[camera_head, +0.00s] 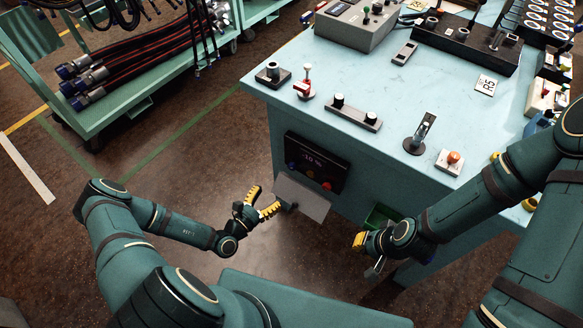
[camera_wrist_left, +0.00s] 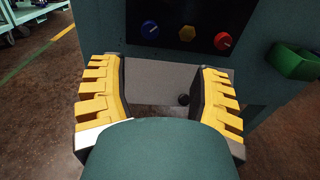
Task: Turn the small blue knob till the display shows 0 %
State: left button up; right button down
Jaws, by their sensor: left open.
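A dark panel (camera_head: 330,165) on the front of the blue-green workbench carries a display (camera_head: 312,159) that appears to read -10 %. Below the display sit a small blue knob (camera_head: 292,167), a yellow knob (camera_head: 308,174) and a red knob (camera_head: 327,186). In the left wrist view the blue knob (camera_wrist_left: 150,29) is beyond the fingers, left of the yellow knob (camera_wrist_left: 187,33) and red knob (camera_wrist_left: 223,41). My left gripper (camera_head: 262,202) is open and empty, below and left of the knobs and apart from them. My right gripper (camera_head: 362,243) is low at the right; its jaws are unclear.
A grey plate (camera_head: 302,197) juts out under the panel, close to my left gripper. A green bin (camera_head: 380,216) hangs to the right. The bench top (camera_head: 370,85) holds levers, switches and boxes. A hose cart (camera_head: 110,110) stands at the left, with free floor between.

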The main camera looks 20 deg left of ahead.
aim_at(290, 167)
pick_arm(q)
jog(key=shift+n+y, duration=0.3)
jog(key=shift+y, duration=0.1)
jog(key=b+x, duration=0.1)
jog(key=x, duration=0.8)
jog(key=a+b+x, duration=0.1)
jog(key=x, duration=0.3)
jog(key=shift+w+d+b, duration=0.1)
jog(key=shift+w+b, duration=0.2)
jog(key=shift+w, duration=0.15)
grip_shut()
